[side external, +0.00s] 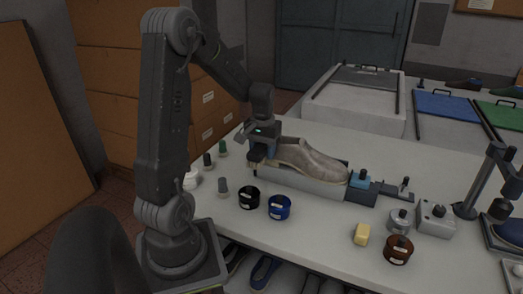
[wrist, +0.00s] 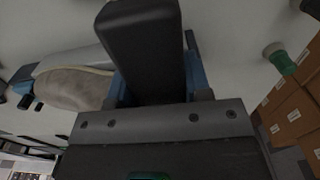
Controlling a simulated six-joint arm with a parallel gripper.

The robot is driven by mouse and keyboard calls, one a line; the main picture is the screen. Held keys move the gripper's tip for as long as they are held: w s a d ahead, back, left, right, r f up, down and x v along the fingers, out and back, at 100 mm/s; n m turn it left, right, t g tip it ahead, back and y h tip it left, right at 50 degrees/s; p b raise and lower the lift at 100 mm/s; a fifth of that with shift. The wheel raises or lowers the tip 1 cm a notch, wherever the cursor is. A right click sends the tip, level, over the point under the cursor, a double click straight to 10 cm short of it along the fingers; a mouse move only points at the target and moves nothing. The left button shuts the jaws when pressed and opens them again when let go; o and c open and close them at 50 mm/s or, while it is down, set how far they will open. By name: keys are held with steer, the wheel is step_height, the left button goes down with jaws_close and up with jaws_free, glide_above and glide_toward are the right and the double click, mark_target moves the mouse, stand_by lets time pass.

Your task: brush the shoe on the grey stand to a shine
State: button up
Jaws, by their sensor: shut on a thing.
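A grey-beige shoe (side external: 312,161) lies lengthwise on the long grey stand (side external: 300,183), its low end to the right by a blue clamp (side external: 360,178). My gripper (side external: 261,150) is low at the shoe's left end, close beside it; I cannot tell whether they touch. It is shut on a dark block, apparently the brush (side external: 257,154). In the wrist view the dark brush (wrist: 145,50) fills the middle, with blue parts on both sides, and hides what lies behind it. The shoe (wrist: 75,88) shows at left there. Any bristles are hidden.
A black tin (side external: 249,197) and a blue tin (side external: 279,207) stand in front of the stand. A yellow block (side external: 362,234) and brown tin (side external: 398,249) are at front right. Small bottles (side external: 222,187) stand left. The table behind the shoe is clear.

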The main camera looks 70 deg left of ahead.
steer(key=shift+w+d, duration=2.65)
steer(key=shift+w, duration=0.15)
steer(key=shift+s+a, duration=2.85)
steer(key=shift+s+d+r, duration=0.25)
steer(key=shift+r, duration=0.75)
steer(key=shift+s+d+r, duration=0.2)
steer(key=shift+d+r, duration=0.05)
steer(key=shift+r, duration=0.75)
steer(key=shift+s+d+r, duration=0.25)
steer(key=shift+r, duration=0.75)
